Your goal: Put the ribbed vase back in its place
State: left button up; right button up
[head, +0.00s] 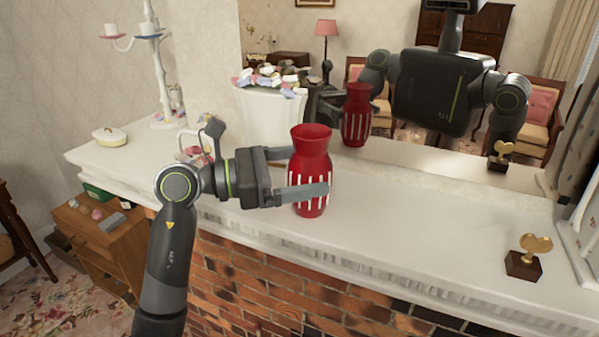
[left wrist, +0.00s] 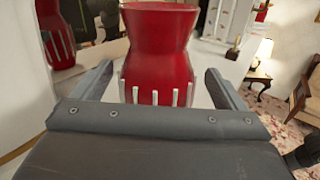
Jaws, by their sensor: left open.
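The ribbed vase (head: 311,146) is red with white vertical ribs and stands upright on the white mantel. My left gripper (head: 308,186) reaches it from the left at the height of its lower body. In the left wrist view the vase (left wrist: 160,45) stands between the two spread fingers of the left gripper (left wrist: 158,72), with visible gaps at both sides. My right gripper is not in view.
The white mantel (head: 420,225) is clear right of the vase up to a small gold trophy (head: 524,266). Behind, a mirror (head: 430,160) reflects vase and robot. The mantel's front edge drops to brick.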

pick_arm(q)
jog(key=shift+r+p, duration=0.55)
jog(key=shift+p, duration=0.15)
jog(key=b+v, duration=0.1)
jog(key=v, duration=0.2)
jog(key=b+v, duration=0.2)
jog(key=v, duration=0.1)
jog(key=f+b+v, duration=0.1)
jog(key=v, duration=0.2)
jog(key=shift+a+f, duration=0.1)
jog(key=shift+a, duration=0.1)
jog(key=shift+b+v, duration=0.5)
jog(key=shift+v, duration=0.55)
jog(key=shift+s, duration=0.1)
